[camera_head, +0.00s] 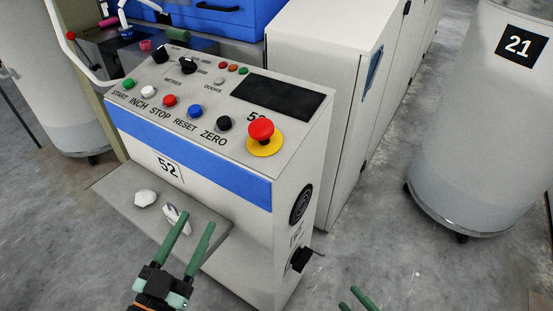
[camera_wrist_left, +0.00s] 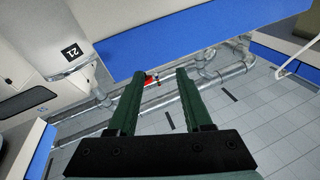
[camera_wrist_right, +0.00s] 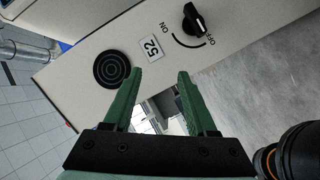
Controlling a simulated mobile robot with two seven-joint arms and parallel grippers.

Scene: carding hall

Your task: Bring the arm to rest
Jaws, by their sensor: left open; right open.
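My left gripper (camera_head: 199,219) is open, over the front of the grey shelf (camera_head: 120,198) of console 52. Its green fingers have nothing between them; they also show apart in the left wrist view (camera_wrist_left: 160,73). My right gripper (camera_head: 349,298) shows only its fingertips at the bottom edge of the head view. In the right wrist view (camera_wrist_right: 159,71) it is open and empty, facing the console's side with a round speaker grille (camera_wrist_right: 112,68) and a black ON/OFF knob (camera_wrist_right: 194,20). Most of my right arm is out of the head view.
Console 52 (camera_head: 230,190) has several coloured buttons and a red mushroom button (camera_head: 261,129) on yellow. A white lump (camera_head: 145,198) and a small white piece (camera_head: 177,219) lie on its shelf. A large can marked 21 (camera_head: 480,130) stands at right. Floor between is clear.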

